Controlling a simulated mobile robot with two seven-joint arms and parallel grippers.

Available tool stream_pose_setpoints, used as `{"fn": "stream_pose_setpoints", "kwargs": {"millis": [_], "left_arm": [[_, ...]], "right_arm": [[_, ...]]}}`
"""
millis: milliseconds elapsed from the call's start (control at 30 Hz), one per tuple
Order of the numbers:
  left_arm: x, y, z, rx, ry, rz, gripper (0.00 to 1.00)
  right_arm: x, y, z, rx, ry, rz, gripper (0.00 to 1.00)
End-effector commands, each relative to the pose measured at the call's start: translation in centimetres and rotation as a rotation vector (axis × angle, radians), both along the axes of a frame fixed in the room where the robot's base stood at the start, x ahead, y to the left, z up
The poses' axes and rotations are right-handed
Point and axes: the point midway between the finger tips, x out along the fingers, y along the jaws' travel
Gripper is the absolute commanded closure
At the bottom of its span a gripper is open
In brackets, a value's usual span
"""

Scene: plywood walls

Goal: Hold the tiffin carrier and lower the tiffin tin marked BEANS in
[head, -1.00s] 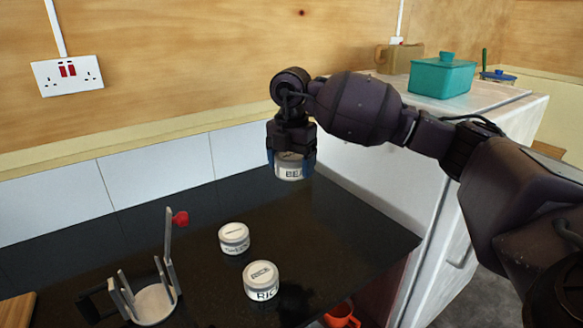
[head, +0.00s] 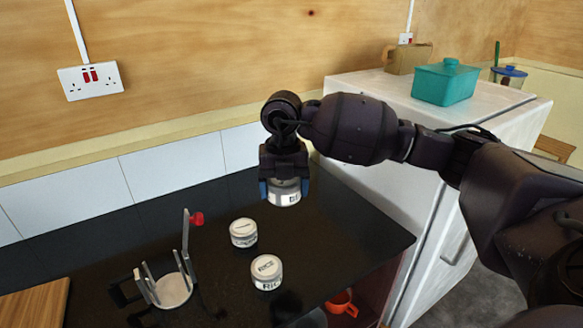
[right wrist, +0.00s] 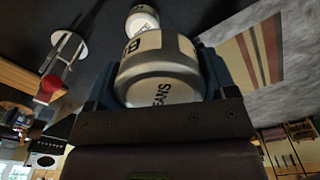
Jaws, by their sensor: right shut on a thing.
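The BEANS tin (head: 285,193), white with dark letters, hangs below my right gripper (head: 284,183), which is shut on it above the black counter. In the right wrist view the tin (right wrist: 165,80) sits between the blue finger pads, with the letters EANS readable. The tiffin carrier (head: 173,290) stands on the counter at lower left, with a round base, grey uprights and a red knob (head: 197,219) on its tallest post. The tin is up and to the right of the carrier, apart from it. My left gripper is not in view.
Two more white tins stand on the counter right of the carrier: one farther back (head: 243,233) and one marked RICE (head: 266,272). A wooden board (head: 35,303) lies at left. A white fridge (head: 375,195) borders the counter at right, with a teal box (head: 446,84) on top.

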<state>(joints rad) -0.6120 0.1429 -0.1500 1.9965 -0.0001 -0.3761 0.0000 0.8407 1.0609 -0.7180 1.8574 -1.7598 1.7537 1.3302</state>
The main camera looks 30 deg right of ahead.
Motion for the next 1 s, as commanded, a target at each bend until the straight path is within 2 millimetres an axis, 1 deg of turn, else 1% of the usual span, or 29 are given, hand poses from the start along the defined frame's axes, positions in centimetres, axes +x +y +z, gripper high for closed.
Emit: {"fn": "stream_pose_setpoints", "kwargs": {"millis": [33, 100, 533, 1000], "left_arm": [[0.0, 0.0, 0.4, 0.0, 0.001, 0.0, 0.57], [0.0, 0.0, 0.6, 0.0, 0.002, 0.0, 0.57], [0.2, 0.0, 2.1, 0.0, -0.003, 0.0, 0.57], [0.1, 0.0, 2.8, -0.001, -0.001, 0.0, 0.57]], "right_arm": [[-0.3, 0.5, 0.2, 0.001, 0.001, 0.078, 0.53], [-0.7, 1.0, 0.0, 0.003, 0.002, 0.193, 0.53], [-2.5, 3.5, -0.7, 0.001, 0.009, 0.882, 0.53], [-4.0, 5.7, -1.2, -0.006, 0.016, 1.623, 0.53]]}}
